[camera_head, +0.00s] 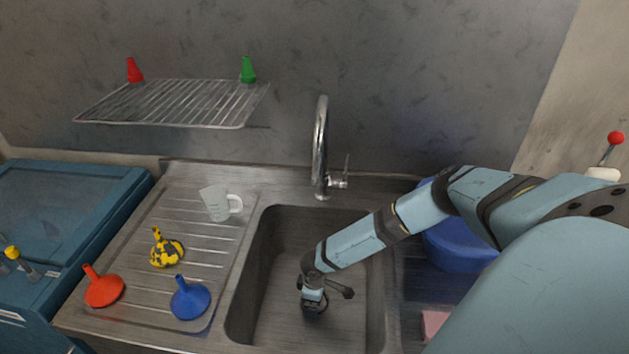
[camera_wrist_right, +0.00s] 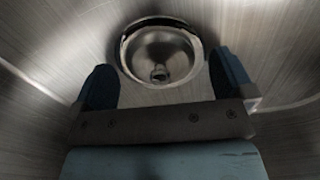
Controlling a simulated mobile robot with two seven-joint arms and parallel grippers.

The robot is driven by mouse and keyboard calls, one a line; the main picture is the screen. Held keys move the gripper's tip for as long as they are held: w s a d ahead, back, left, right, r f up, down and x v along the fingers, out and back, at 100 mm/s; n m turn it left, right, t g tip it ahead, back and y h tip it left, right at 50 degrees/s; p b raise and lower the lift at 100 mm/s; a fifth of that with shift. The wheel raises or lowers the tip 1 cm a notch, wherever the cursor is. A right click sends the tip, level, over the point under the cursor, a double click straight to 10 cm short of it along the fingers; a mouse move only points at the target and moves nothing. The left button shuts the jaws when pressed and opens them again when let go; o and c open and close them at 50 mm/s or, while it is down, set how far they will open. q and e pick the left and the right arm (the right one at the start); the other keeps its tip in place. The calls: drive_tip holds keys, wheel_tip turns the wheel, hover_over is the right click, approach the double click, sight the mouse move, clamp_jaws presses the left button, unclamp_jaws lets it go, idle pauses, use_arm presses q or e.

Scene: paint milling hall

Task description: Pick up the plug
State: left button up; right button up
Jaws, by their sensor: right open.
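A round, shiny metal piece with a small central knob, which looks like the plug (camera_wrist_right: 160,52), sits at the drain on the sink floor in the right wrist view. I cannot tell the plug apart from the drain rim for sure. My right gripper (camera_wrist_right: 164,75) is open, with one dark blue finger on each side of the lower part of this piece, and nothing is gripped. In the head view my right gripper (camera_head: 313,304) points down inside the steel sink (camera_head: 268,300) and hides the drain. My left gripper is not in view.
The tap (camera_head: 321,150) rises behind the basin. The drainboard (camera_head: 140,300) at left holds a measuring jug (camera_head: 216,202), a yellow-black object (camera_head: 166,250), a red funnel (camera_head: 102,287) and a blue funnel (camera_head: 189,297). A blue tub (camera_head: 460,245) stands right of the basin.

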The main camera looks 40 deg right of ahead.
drive_tip(key=c, duration=1)
